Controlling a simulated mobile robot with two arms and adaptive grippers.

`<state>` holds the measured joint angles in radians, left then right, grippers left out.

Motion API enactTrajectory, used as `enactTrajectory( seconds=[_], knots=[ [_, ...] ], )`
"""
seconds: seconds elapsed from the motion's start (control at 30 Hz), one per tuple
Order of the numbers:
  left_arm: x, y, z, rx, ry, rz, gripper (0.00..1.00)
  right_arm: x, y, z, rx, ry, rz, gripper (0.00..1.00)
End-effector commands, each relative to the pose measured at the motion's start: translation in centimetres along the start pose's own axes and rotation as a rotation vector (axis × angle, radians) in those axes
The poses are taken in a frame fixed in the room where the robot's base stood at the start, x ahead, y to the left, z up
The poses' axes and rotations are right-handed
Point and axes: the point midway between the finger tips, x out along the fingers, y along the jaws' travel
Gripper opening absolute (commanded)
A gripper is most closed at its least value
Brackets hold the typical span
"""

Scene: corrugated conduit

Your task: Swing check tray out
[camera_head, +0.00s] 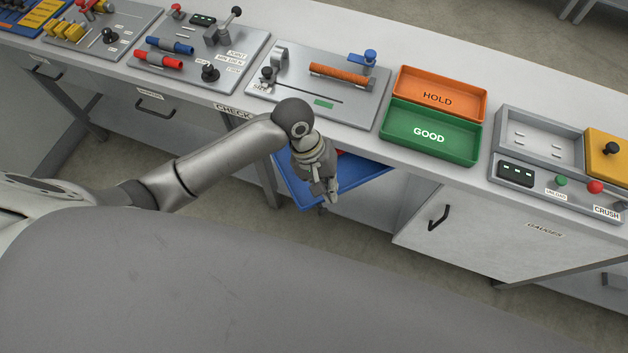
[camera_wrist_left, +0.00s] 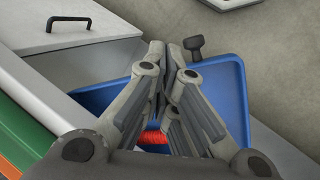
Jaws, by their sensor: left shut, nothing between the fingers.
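The blue check tray (camera_head: 295,185) sticks out below the bench front, under the CHECK label (camera_head: 233,110). In the left wrist view the tray (camera_wrist_left: 232,85) lies beneath my gripper, with a dark knob (camera_wrist_left: 194,46) at its far edge. A red ribbed piece (camera_wrist_left: 154,137) in the tray is mostly hidden behind my fingers. My left gripper (camera_head: 325,196) points down over the tray. In the wrist view its closed fingertips (camera_wrist_left: 168,52) are empty and just left of the knob; I cannot tell whether they touch it. My right gripper is not in view.
On the bench stand an orange HOLD tray (camera_head: 438,88), a green GOOD tray (camera_head: 410,128) and a size fixture (camera_head: 352,104) bearing an orange conduit (camera_head: 342,76). A cabinet with a black handle (camera_head: 438,217) is right of the blue tray. Open floor lies in front of the bench.

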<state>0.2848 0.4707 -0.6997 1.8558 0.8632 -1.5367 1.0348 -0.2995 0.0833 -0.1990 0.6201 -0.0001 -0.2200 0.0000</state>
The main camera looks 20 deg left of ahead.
Motion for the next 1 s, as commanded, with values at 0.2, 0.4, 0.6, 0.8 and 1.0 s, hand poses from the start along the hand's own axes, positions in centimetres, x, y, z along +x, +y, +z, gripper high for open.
enactTrajectory(
  seconds=[0.2,0.4,0.6,0.8,1.0],
  knots=[
    [-3.5,-2.1,-3.5,-0.319,-0.083,-0.115,0.00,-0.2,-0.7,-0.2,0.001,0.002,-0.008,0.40],
    [-6.1,-3.6,-5.3,-0.535,-0.114,-0.175,0.00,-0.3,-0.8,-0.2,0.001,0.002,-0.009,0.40],
    [-6.0,-3.9,-5.4,-0.589,-0.124,-0.188,0.00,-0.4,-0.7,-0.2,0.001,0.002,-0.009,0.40],
    [-2.9,-4.3,-4.8,-0.588,-0.125,-0.188,0.00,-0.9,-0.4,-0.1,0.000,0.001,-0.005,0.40],
    [0.6,-4.8,-4.2,-0.586,-0.124,-0.187,0.00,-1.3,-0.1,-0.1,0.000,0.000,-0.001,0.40]
  ],
)
